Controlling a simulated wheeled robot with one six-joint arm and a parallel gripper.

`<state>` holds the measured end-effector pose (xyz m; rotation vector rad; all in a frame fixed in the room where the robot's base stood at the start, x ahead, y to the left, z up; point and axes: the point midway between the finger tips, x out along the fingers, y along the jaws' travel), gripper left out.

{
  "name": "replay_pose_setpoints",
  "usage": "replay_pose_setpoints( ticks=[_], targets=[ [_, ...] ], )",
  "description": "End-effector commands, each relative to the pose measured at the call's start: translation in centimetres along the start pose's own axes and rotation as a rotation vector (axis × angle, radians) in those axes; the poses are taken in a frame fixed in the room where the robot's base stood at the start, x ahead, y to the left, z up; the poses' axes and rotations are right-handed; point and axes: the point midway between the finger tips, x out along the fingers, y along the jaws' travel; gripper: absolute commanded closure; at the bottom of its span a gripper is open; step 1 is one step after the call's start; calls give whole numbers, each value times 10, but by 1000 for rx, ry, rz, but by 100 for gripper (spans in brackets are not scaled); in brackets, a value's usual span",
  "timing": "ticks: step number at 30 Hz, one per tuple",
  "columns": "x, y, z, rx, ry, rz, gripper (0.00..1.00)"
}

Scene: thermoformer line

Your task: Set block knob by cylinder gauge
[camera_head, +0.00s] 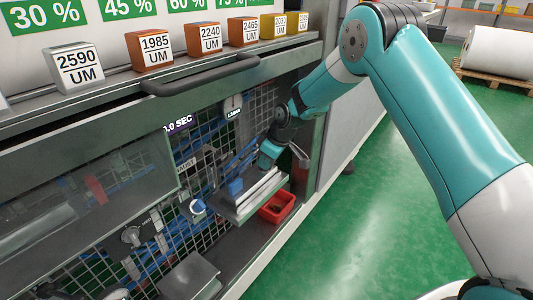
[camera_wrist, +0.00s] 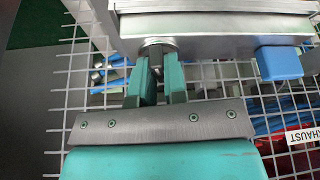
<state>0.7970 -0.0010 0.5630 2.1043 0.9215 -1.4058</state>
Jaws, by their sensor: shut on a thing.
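My gripper (camera_wrist: 160,85) is shut on a dark knob (camera_wrist: 157,47) with a round silver collar, on the front of a grey metal housing (camera_wrist: 220,45). In the head view, my gripper (camera_head: 268,160) reaches into the open cabinet and hides the knob. A blue block (camera_wrist: 278,63) projects from the housing, right of the knob. A grey horizontal cylinder (camera_head: 40,228) shows behind the dark window at left; I cannot tell whether it belongs to the gauge. Another knob (camera_head: 131,236) sits lower left on the mesh.
Blocks marked 2590 UM (camera_head: 80,72), 1985 UM (camera_head: 156,47) and others line the ledge above, over a dark handle (camera_head: 203,82). Wire mesh (camera_head: 215,150) and blue hoses back the cabinet. A red bin (camera_head: 277,208) stands low; green floor at right is open.

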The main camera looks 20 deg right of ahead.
Motion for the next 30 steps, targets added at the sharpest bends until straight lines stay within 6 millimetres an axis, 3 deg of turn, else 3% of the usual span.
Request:
replay_pose_setpoints(
  ticks=[15, 30],
  targets=[
    [-1, 4, 0, -394, -1, -162, 100],
    [0, 6, 0, -539, -2, -220, 100]
  ],
)
